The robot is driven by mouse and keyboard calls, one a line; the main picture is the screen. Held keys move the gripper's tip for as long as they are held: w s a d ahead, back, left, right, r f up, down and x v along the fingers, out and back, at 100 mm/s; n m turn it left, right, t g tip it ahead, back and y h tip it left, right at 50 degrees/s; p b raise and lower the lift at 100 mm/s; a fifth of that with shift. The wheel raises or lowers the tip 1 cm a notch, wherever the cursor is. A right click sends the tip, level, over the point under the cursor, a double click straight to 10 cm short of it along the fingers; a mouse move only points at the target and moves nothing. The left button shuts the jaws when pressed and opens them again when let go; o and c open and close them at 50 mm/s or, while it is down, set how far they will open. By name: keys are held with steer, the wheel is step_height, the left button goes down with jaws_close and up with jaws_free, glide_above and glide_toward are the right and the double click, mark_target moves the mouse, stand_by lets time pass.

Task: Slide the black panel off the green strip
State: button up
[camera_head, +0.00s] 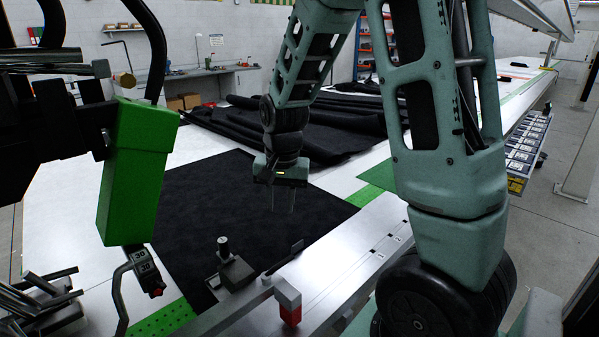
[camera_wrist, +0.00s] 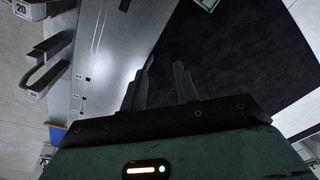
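The black panel (camera_head: 205,215) lies flat on the white table (camera_head: 65,215), and it fills the upper right of the wrist view (camera_wrist: 240,55). The green strip shows past the panel's front-left corner (camera_head: 165,319) and again at its right side (camera_head: 380,175); between these the panel covers it. My gripper (camera_head: 283,207) points down over the right part of the panel. In the wrist view its two fingers (camera_wrist: 162,78) stand apart with nothing between them. I cannot tell whether the fingertips touch the panel.
A green box (camera_head: 138,170) hangs at the left. Crumpled black fabric (camera_head: 315,130) lies behind the panel.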

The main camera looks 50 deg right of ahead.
steer(key=w+d+f+m+g, duration=0.1)
steer(key=w+d+m, duration=0.1)
steer(key=d+m, duration=0.6)
steer(key=shift+w+d+m, duration=0.4)
steer(key=shift+d, duration=0.3)
steer(key=p, duration=0.3)
glide_toward(300, 238)
steer(key=s+a+f, duration=0.1)
steer(key=f, duration=0.1)
steer(key=s+a+f, duration=0.1)
steer(key=f, duration=0.1)
steer(key=s+a+f, duration=0.1)
steer(key=f, duration=0.1)
steer(key=shift+a, duration=0.2)
jaws_close()
